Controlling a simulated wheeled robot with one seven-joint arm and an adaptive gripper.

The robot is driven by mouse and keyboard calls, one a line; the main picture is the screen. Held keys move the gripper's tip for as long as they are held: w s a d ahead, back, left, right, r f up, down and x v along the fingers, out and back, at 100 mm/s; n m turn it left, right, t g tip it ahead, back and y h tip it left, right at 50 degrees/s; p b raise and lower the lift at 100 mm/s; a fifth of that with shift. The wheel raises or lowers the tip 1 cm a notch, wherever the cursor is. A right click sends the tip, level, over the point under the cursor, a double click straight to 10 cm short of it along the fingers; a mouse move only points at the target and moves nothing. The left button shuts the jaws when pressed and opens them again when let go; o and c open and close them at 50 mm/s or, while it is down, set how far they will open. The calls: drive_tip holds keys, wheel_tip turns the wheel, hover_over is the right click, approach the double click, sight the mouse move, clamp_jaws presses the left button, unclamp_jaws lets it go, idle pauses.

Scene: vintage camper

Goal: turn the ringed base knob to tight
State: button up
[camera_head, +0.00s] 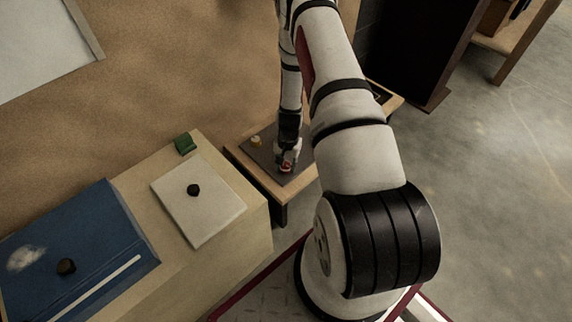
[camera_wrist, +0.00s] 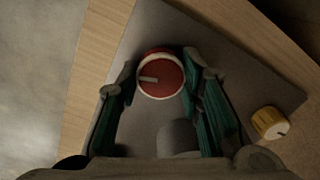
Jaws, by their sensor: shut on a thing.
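In the head view the red knob (camera_head: 286,168) shows as a small patch under my gripper (camera_head: 287,160), partly hidden by the fingers.
A yellow knob (camera_wrist: 270,122) stands on the same plate, beside my right finger. The plate lies on a low wooden table (camera_head: 234,151). To its left, a cream cabinet (camera_head: 255,228) bears a white panel (camera_head: 215,208), a green block (camera_head: 185,143) and a blue case (camera_head: 100,230).

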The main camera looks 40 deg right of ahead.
sight(288, 166)
drive_tip(key=shift+m, duration=0.6)
drive_tip(key=o, duration=1.2)
drive_tip(key=shift+c, duration=0.2)
drive_tip(key=shift+r, duration=0.1)
wheel_tip(288, 166, up, 12)
drive_tip(key=shift+s+d, duration=0.15)
drive_tip(key=shift+s, duration=0.1)
